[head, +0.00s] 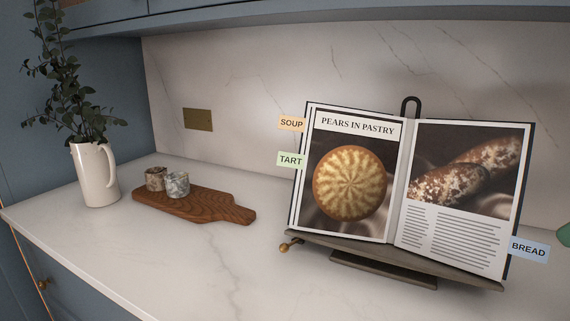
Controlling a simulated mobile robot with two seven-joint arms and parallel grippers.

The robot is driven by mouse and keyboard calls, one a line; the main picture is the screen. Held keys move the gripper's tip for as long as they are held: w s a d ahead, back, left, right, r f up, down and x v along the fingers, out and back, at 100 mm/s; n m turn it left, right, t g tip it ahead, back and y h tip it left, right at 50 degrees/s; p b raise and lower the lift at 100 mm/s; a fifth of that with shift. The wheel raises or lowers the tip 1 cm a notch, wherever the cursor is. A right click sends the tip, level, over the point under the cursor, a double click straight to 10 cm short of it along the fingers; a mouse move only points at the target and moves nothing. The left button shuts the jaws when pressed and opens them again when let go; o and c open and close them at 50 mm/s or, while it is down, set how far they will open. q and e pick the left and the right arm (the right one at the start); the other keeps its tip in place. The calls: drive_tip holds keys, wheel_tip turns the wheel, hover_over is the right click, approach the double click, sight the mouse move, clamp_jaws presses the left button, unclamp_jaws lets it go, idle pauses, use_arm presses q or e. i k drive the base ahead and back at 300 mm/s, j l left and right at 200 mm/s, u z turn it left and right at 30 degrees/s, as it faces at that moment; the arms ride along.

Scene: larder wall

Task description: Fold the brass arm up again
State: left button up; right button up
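A short brass piece (290,244) with a rounded end sticks out at the lower left corner of the dark book stand (460,277). It lies low, pointing outward to the left and front, below the left page. I cannot tell whether it is the whole brass arm. An open cookbook (398,200) leans on the stand, and no brass arm shows across its pages. My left gripper is not in view. A small green shape at the right edge is cut off; it may be part of my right gripper, but I cannot tell.
Tabs reading SOUP (291,123), TART (290,160) and BREAD (529,249) stick out from the book. A wooden board (215,207) with two small cups (177,184) and a white jug (95,175) with leafy stems stand left. The front counter (190,265) is clear.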

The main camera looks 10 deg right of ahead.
sight(284, 248)
drive_tip(key=k+j, duration=0.2)
drive_tip(key=j, duration=0.15)
drive_tip(key=k+j, duration=0.2)
drive_tip(key=j, duration=0.15)
drive_tip(key=k+j, duration=0.2)
drive_tip(key=j, duration=0.1)
